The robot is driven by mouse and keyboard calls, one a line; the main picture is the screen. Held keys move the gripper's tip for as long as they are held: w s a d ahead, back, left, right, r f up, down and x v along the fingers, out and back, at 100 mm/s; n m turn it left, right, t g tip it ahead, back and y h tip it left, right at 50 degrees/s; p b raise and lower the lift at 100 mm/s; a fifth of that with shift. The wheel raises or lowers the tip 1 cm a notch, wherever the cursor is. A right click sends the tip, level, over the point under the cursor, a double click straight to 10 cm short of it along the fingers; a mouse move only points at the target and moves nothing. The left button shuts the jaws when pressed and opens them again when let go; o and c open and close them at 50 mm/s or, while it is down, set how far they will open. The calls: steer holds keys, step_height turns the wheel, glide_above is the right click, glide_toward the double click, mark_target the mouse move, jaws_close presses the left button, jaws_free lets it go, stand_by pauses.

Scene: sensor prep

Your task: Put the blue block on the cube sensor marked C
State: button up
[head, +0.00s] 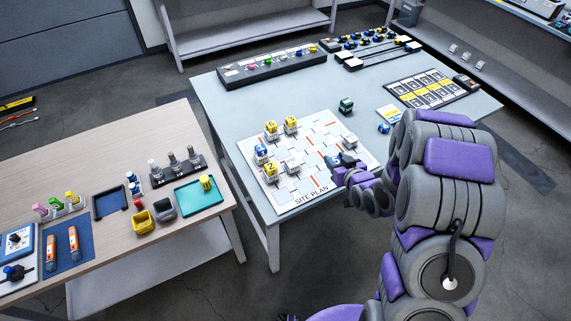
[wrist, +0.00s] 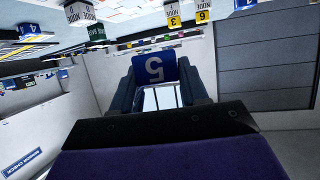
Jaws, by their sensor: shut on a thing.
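My gripper (head: 341,166) is shut on a blue block (wrist: 155,68) marked 5, which sits between the fingers in the wrist view. A white striped face (wrist: 160,97) shows beside the block there; I cannot tell what it belongs to. In the head view, the gripper is over the right part of the white site plan board (head: 318,181), and the held block is mostly hidden. A white cube (head: 349,141) without a coloured top stands just beyond the gripper. Another white cube (head: 292,163) stands mid-board. The letter C is not readable on any cube.
Cubes with yellow tops (head: 270,169) and one with a blue top (head: 261,150) crowd the board's left half. A green block (head: 346,104) and a loose blue block (head: 384,128) lie behind the board. A wooden table (head: 110,135) stands at left.

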steer(key=s+a+f+n+g+y, duration=0.1)
steer(key=s+a+f+n+y, duration=0.1)
steer(key=s+a+f, duration=0.15)
steer(key=b, duration=0.3)
glide_above(291, 162)
steer(key=s+d, duration=0.1)
steer(key=d, duration=0.1)
steer(key=shift+s+f, duration=0.2)
steer(key=shift+f, duration=0.8)
steer(key=shift+w, duration=0.45)
steer(key=shift+w+a, duration=0.15)
steer(key=shift+a, duration=0.05)
steer(key=f, duration=0.1)
steer(key=a+f+b, duration=0.1)
steer(key=f, duration=0.1)
steer(key=shift+w+a+f+b, duration=0.15)
steer(key=shift+a+f+b, duration=0.25)
steer(key=shift+d+r, duration=0.1)
steer(key=shift+d, duration=0.45)
steer(key=o, duration=0.7)
steer(key=shift+d, duration=0.15)
steer(key=shift+c, duration=0.2)
steer(key=o, duration=0.3)
steer(key=shift+o, duration=0.8)
steer(key=shift+a, duration=0.5)
steer(key=shift+d, duration=0.1)
steer(key=p+v, duration=0.2)
steer(key=v, duration=1)
